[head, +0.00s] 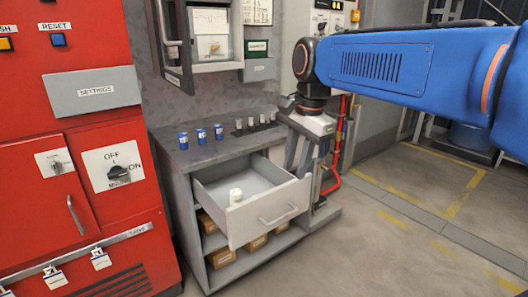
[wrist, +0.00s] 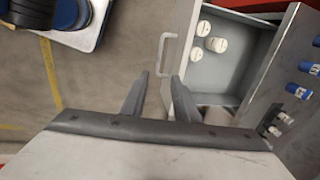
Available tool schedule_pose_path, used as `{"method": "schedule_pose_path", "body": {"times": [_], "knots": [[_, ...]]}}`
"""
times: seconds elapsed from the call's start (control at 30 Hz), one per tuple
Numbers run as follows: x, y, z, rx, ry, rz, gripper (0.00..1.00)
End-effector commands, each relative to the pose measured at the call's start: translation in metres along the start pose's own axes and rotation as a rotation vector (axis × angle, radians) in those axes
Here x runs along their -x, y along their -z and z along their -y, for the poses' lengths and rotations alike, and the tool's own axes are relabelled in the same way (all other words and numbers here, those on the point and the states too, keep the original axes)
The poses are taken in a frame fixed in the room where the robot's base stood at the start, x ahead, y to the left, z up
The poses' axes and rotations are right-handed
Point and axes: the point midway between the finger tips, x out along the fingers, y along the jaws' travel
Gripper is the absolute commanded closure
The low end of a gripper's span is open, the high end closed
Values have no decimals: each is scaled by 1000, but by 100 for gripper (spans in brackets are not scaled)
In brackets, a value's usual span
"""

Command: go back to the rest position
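My gripper (head: 299,168) hangs at the end of the blue arm, fingers down, beside the right end of the grey cabinet and behind the drawer's right corner in the head view. In the wrist view the two dark fingers (wrist: 160,76) stand apart with nothing between them, so it is open and empty. The open drawer (head: 262,214) shows to the right of the fingers in the wrist view (wrist: 172,35). White capped cylinders (head: 236,196) stand in the drawer; the wrist view shows three of them (wrist: 216,45).
Blue cylinders (head: 201,135) and several pale ones (head: 250,122) stand on the cabinet top (head: 190,153). A red control panel (head: 75,130) is at the left. A wall box with an open door (head: 213,45) hangs above the cabinet. The floor (head: 370,240) at the right is clear.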

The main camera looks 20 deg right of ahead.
Motion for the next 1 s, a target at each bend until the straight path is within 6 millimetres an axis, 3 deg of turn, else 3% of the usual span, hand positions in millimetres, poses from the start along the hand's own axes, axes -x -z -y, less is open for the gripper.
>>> {"method": "schedule_pose_path", "body": {"times": [0.23,0.37,0.7,0.83,1.0], "knots": [[-8,-4,-16,94,16,-11,72],[-25,-11,-47,294,45,-39,72],[-92,-29,-138,936,98,-165,72],[-115,-33,-161,1117,100,-208,72],[-129,-36,-176,1239,98,-240,72]]}}
